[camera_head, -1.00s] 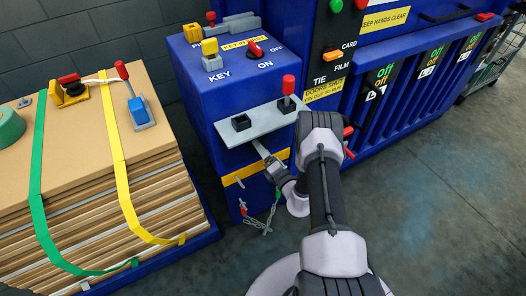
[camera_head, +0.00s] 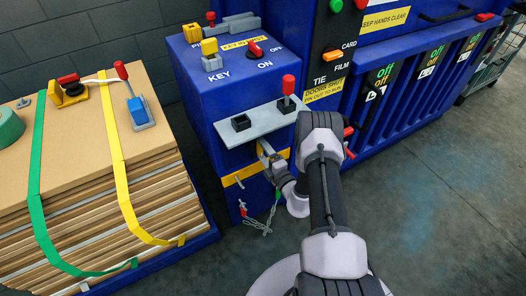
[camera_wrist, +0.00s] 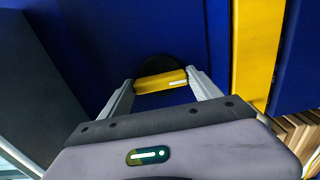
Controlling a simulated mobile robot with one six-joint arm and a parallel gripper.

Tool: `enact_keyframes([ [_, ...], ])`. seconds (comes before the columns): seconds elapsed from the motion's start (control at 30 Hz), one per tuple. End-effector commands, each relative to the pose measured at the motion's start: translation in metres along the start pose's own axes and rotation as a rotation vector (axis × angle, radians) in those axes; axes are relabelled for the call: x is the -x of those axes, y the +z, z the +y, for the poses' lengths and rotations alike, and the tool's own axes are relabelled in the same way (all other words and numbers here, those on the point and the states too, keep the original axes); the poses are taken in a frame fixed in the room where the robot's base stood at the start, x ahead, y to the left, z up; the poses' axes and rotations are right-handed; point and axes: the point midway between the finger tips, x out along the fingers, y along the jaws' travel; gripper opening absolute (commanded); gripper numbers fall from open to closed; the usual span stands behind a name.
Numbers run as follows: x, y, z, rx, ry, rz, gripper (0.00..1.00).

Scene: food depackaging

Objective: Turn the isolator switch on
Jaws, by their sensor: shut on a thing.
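The isolator switch shows in the wrist view as a yellow bar handle (camera_wrist: 160,82) on a black round base (camera_wrist: 157,64), set on a blue panel. My gripper (camera_wrist: 161,88) has one finger at each end of the handle and is shut on it. The handle lies nearly level across the wrist picture, with a small white mark at its right end. In the head view my gripper (camera_head: 263,150) is at the front face of the blue cabinet (camera_head: 205,105), just below the grey shelf; the switch is mostly hidden there.
The grey shelf (camera_head: 262,122) juts out above my gripper and carries a red-knobbed lever (camera_head: 288,86). A yellow stripe (camera_head: 232,179) crosses the cabinet, with a chain (camera_head: 258,226) hanging below. A strapped cardboard stack (camera_head: 95,205) stands at left. Open floor (camera_head: 430,200) lies at right.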

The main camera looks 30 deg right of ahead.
Motion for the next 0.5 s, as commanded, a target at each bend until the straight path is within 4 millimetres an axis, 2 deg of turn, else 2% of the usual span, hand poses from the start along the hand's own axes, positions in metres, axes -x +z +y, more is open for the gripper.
enact_keyframes([
  [0.3,0.0010,-0.0012,-0.0016,-0.005,-0.004,0.002,0.32],
  [0.33,0.0010,-0.0012,-0.0017,-0.005,-0.004,0.002,0.75],
  [0.43,0.0008,-0.0010,-0.0014,-0.004,-0.003,0.002,0.94],
  [0.5,0.0006,-0.0008,-0.0011,-0.003,-0.002,0.001,0.95],
])
